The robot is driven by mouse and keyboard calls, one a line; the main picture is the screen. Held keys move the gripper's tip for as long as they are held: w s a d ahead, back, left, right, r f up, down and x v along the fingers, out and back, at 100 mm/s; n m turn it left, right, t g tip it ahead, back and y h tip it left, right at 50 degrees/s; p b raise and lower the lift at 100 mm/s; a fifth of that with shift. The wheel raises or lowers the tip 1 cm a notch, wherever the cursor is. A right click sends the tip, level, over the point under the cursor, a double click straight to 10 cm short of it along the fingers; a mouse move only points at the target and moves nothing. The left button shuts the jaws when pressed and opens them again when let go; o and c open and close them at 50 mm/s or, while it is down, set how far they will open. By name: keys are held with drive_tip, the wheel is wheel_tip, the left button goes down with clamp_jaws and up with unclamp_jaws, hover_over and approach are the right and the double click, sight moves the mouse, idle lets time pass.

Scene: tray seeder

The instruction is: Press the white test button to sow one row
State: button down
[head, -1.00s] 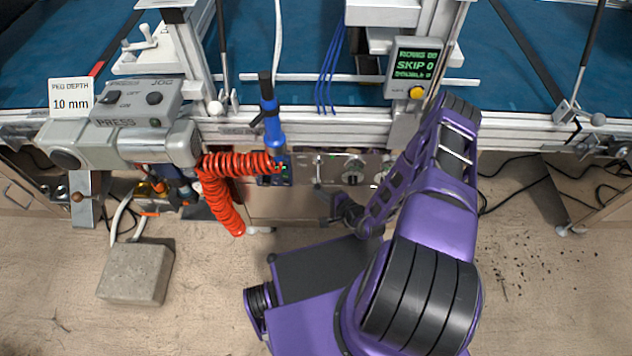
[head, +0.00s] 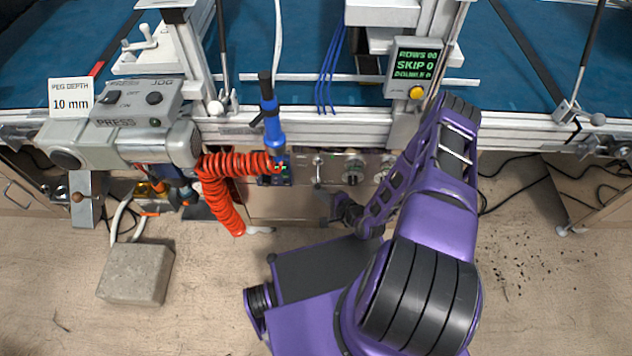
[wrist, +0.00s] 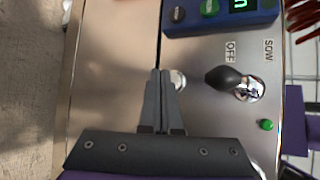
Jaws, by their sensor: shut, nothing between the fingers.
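The steel control panel (head: 300,170) hangs below the front rail of the machine. In the head view my gripper (head: 322,192) is just in front of the panel's lower part, and the button cannot be made out there.
A black-handled toggle (wrist: 225,78) marked OFF and SOW is right of the button, near a green lamp (wrist: 266,125). A blue module (wrist: 220,18) with a lit display is above. A red coiled hose (head: 220,195) hangs left of my gripper.

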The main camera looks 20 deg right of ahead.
drive_tip(key=shift+w, duration=0.1)
drive_tip(key=shift+w+d, duration=0.15)
drive_tip(key=shift+w, duration=0.15)
